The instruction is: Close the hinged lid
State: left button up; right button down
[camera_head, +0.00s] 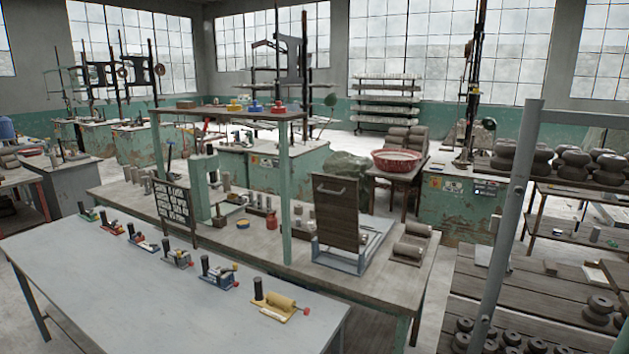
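A brown wooden lid (337,212) with a pale handle near its top edge stands upright, tilted slightly back. It rises from a low pale blue open box (350,262) on the wooden workbench (262,242). The lid is open. Its hinge is too small to make out. Some small items lie in or behind the box, partly hidden by the lid. Neither of my grippers shows in this view.
A pale grey table (170,290) in front bears a row of small coloured tools with rollers. Clay cylinders (411,248) lie right of the box. A green bench post (286,195) stands left of the lid. A grey metal post (508,230) rises at the right.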

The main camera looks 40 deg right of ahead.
aim_at(335, 198)
jog(key=l+u, duration=0.3)
jog(key=l, duration=0.2)
jog(key=i+l+u, duration=0.1)
jog(key=l+u, duration=0.2)
jog(key=l, duration=0.25)
jog(key=l+u, duration=0.1)
jog(key=l, duration=0.95)
